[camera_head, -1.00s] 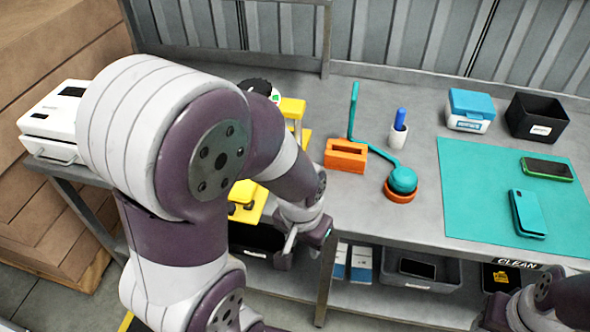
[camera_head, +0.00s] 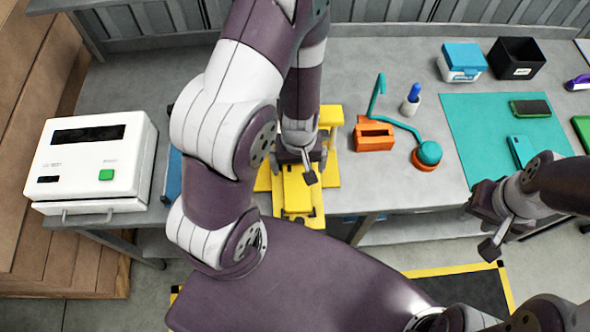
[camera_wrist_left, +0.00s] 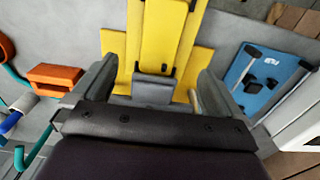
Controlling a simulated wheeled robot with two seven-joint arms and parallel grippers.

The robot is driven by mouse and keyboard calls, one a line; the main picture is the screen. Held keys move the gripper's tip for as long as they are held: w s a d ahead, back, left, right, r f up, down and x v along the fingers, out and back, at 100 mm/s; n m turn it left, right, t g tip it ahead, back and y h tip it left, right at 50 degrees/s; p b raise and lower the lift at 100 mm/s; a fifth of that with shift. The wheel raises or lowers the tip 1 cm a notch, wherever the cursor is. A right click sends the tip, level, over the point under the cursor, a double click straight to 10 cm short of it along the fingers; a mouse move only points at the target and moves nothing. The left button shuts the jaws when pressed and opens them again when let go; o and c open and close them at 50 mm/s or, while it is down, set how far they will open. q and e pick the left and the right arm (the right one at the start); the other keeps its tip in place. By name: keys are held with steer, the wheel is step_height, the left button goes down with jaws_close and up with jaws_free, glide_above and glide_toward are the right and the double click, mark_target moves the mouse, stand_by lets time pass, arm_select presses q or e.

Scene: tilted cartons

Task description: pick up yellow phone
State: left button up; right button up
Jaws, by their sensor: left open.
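I cannot clearly make out a separate yellow phone. A yellow stand with a raised yellow slab (camera_head: 303,190) stands on the bench, partly hidden by my left arm. In the left wrist view the yellow slab (camera_wrist_left: 158,35) lies ahead of and between my fingers; I cannot tell whether any of it is a phone. My left gripper (camera_head: 301,160) is open above the stand, pointing down, with nothing visibly held. Its fingers (camera_wrist_left: 155,78) are wide apart in the wrist view. My right gripper (camera_head: 482,207) hangs before the bench's front edge at right; its jaw opening is unclear.
A white machine (camera_head: 95,160) stands left, beside a blue item (camera_wrist_left: 268,80). Right of the stand are an orange block (camera_head: 373,136) and a teal-topped tool (camera_head: 429,152). A teal mat (camera_head: 470,130) holds a green-edged phone (camera_head: 530,108) and a teal phone (camera_head: 519,150).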

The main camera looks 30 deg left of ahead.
arm_select(q)
steer(key=b, duration=0.5)
glide_above(297, 185)
steer(key=f, duration=0.7)
steer(key=shift+s+d, duration=0.3)
steer(key=shift+s, duration=0.05)
steer(key=shift+a+f, duration=0.1)
steer(key=shift+f, duration=0.15)
steer(key=f+b, duration=0.2)
steer(key=f, duration=0.1)
steer(key=f+b, duration=0.1)
steer(key=shift+w+a+f, duration=0.15)
steer(key=shift+w+f, duration=0.1)
steer(key=shift+f, duration=0.15)
steer(key=c, duration=1.3)
steer(key=shift+o, duration=0.2)
steer(key=shift+r, duration=0.15)
